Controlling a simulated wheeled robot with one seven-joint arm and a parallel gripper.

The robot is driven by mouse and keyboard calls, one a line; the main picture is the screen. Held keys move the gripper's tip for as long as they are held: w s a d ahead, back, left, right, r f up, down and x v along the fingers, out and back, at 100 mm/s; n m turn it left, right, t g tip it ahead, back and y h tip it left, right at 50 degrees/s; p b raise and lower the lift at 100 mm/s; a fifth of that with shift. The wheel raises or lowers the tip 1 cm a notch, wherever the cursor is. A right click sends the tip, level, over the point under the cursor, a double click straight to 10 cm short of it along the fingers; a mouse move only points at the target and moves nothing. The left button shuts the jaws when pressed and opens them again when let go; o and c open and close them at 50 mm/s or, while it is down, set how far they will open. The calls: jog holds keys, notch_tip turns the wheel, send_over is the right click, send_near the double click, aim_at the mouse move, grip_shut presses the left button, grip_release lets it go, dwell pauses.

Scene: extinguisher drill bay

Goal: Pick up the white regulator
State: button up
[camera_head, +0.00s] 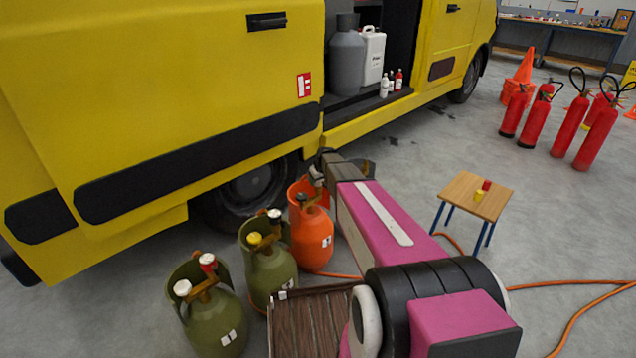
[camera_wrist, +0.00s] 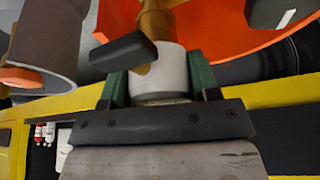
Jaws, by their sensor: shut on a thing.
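My gripper (camera_wrist: 160,88) is shut on the white regulator (camera_wrist: 164,72), with a green finger on each side of it in the wrist view. A brass stem (camera_wrist: 155,22) joins the white part, and a black block (camera_wrist: 123,52) sits beside it. In the head view my gripper (camera_head: 318,174) is at the top of the orange gas cylinder (camera_head: 312,238), and my arm hides part of that area. The regulator is too small and covered to make out there. Orange cylinder surface (camera_wrist: 215,20) lies behind it in the wrist view.
Two olive gas cylinders (camera_head: 218,318) (camera_head: 272,270) with coloured caps stand left of the orange one. The yellow van (camera_head: 180,90) is close behind, its open doorway holding containers. A small wooden table (camera_head: 470,196) and several red extinguishers (camera_head: 535,120) stand right. Floor between is mostly clear.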

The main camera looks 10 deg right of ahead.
jog(key=shift+r, duration=0.1)
jog(key=r, duration=0.4)
jog(key=shift+s+a+r, duration=0.2)
jog(key=shift+r, duration=0.05)
jog(key=s+a+r, duration=0.6)
jog(key=a, duration=0.3)
jog(key=shift+a+r, duration=0.15)
jog(key=shift+a, duration=0.05)
jog(key=shift+r, duration=0.1)
